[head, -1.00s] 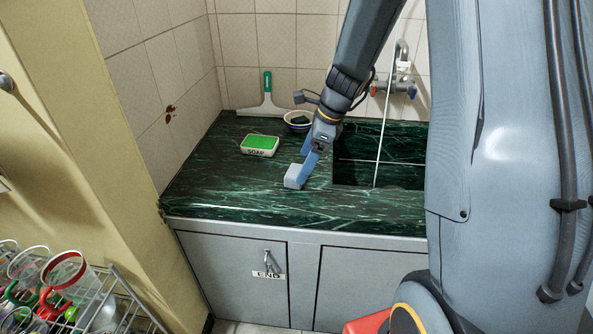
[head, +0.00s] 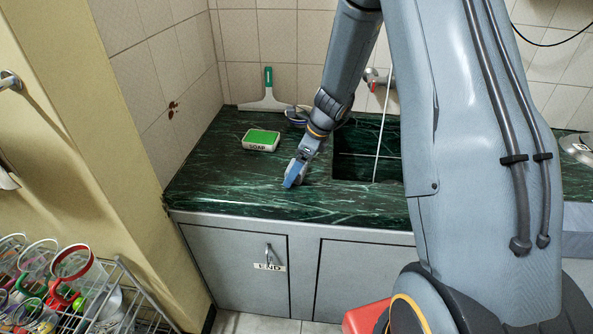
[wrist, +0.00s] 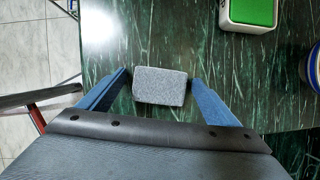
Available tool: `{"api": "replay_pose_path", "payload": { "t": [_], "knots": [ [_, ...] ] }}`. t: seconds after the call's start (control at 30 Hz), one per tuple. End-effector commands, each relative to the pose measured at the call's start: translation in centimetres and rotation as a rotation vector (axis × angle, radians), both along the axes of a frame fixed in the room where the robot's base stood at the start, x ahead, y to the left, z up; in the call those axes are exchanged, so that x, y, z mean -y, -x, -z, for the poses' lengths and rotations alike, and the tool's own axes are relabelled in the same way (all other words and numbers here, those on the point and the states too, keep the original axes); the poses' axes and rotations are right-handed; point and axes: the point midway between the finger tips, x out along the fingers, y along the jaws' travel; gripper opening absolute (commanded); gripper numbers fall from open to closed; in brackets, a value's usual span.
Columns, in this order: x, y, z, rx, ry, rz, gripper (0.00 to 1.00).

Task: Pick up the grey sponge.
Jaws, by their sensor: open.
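The grey sponge (wrist: 160,87) is a small speckled block lying on the dark green marble counter. My gripper (head: 292,180) is low over the counter, left of the sink opening. In the wrist view its two blue fingers stand open, one on each side of the sponge. A narrow gap shows at the left finger; the right fingertip is very close to the sponge, and I cannot tell if it touches. In the head view my gripper mostly hides the sponge.
A white soap box with a green top (head: 261,140) sits left of my gripper. A green-handled squeegee (head: 267,96) leans at the back wall, with a bowl (head: 297,115) beside it. The sink opening (head: 365,150) is to the right. A rack of mugs (head: 75,290) stands at lower left.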

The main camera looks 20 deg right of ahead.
Motion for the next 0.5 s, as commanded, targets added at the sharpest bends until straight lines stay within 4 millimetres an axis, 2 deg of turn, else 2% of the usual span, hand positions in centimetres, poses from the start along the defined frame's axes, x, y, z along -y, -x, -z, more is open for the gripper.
{"api": "replay_pose_path", "payload": {
  "t": [0.2, 0.43, 0.47, 0.5],
  "knots": [
    [0.00, -0.03, 0.04, 0.001, 0.001, -0.001, 0.84],
    [0.01, -0.02, 0.03, 0.000, 0.000, -0.001, 0.46],
    [0.01, -0.02, 0.03, 0.000, 0.000, -0.001, 0.41],
    [0.01, -0.02, 0.02, 0.001, 0.001, -0.001, 0.41]
  ]
}}
